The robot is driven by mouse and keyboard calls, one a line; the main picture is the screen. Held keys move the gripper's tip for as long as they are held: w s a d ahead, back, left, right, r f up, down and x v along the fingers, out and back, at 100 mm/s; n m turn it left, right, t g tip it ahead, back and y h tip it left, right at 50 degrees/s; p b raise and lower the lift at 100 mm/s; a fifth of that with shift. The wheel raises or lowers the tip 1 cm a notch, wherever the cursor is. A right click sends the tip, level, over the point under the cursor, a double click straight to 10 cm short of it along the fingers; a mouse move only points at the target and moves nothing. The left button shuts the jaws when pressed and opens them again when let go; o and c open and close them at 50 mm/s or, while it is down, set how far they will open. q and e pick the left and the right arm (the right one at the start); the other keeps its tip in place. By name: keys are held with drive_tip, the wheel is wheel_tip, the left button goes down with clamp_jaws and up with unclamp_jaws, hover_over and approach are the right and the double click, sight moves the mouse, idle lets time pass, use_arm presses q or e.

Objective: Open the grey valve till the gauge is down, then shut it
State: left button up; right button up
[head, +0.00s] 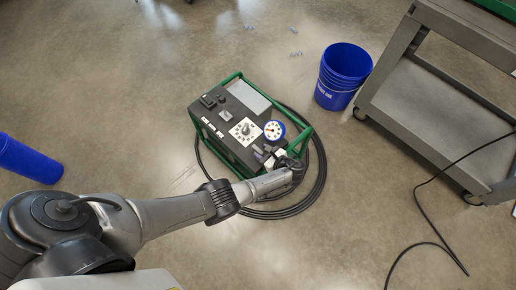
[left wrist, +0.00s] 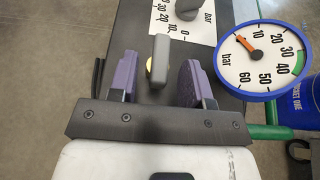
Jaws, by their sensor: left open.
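The grey valve handle (left wrist: 158,58), with a yellow spot on its side, stands between the two purple-padded fingers of my left gripper (left wrist: 157,72) in the left wrist view. The fingers are open, with gaps on both sides of the handle. In the head view my left gripper (head: 287,166) is over the near right corner of the pump unit (head: 228,105), and I cannot make out the handle there. The blue-rimmed gauge (left wrist: 262,62) has an orange needle pointing upper left, short of the 10 mark. The gauge also shows in the head view (head: 274,131). My right gripper is not in view.
A white dial plate (head: 245,131) with a grey knob (left wrist: 187,9) sits beside the gauge. Green frame bars edge the unit. A black hose (head: 318,185) is coiled around it. A blue bucket (head: 343,77) and a grey cart (head: 425,105) stand to the right.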

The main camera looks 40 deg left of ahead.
use_arm(q)
drive_tip(key=p+v, duration=0.2)
drive_tip(key=v, duration=0.8)
drive_tip(key=shift+d, duration=0.4)
drive_tip(key=shift+s, duration=0.1)
